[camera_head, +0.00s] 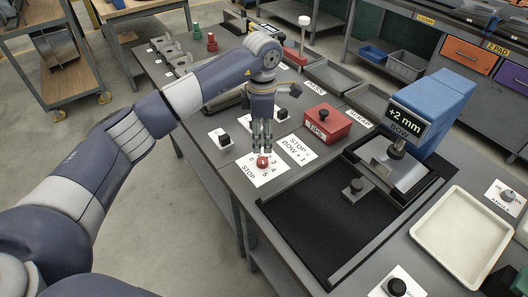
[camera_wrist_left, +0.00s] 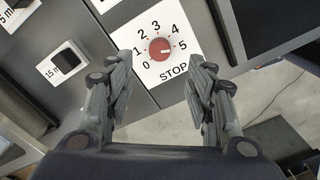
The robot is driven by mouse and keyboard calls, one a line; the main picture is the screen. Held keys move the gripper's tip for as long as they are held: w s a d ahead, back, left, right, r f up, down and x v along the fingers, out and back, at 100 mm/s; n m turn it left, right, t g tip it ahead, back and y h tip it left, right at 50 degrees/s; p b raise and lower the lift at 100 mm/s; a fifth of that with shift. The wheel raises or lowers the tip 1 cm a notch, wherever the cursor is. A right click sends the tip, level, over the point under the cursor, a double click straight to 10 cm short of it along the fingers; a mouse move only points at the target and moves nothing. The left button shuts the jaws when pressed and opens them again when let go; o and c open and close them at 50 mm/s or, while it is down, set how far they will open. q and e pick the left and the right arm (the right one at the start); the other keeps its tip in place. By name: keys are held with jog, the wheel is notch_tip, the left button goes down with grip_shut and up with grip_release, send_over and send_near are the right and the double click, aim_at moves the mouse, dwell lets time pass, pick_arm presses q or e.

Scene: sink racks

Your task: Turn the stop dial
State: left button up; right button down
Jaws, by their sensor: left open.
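The stop dial is a red round knob (camera_head: 263,162) on a white plate (camera_head: 249,179) marked STOP with numbers 0 to 5. It also shows in the left wrist view as a red knob (camera_wrist_left: 160,49), with a pale mark on it pointing toward the 5 side. My left gripper (camera_head: 262,146) points down just above and behind the dial in the head view. In the left wrist view its two fingers (camera_wrist_left: 158,95) are spread wide, with the knob beyond and between them, and nothing held. My right gripper is not in view.
A card reading STOP BOW +1 (camera_head: 297,149) lies right of the dial. A black block (camera_head: 224,140) on a white plate is left of the dial.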

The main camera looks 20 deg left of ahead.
aim_at(263, 160)
pick_arm(q)
notch_tip(263, 160, down, 5)
jog(key=shift+f+p, duration=0.1)
jog(key=shift+p, duration=0.5)
notch_tip(263, 160, down, 4)
jog(key=shift+r+p, duration=0.2)
jog(key=shift+p, duration=0.1)
jog(key=c, duration=1.1)
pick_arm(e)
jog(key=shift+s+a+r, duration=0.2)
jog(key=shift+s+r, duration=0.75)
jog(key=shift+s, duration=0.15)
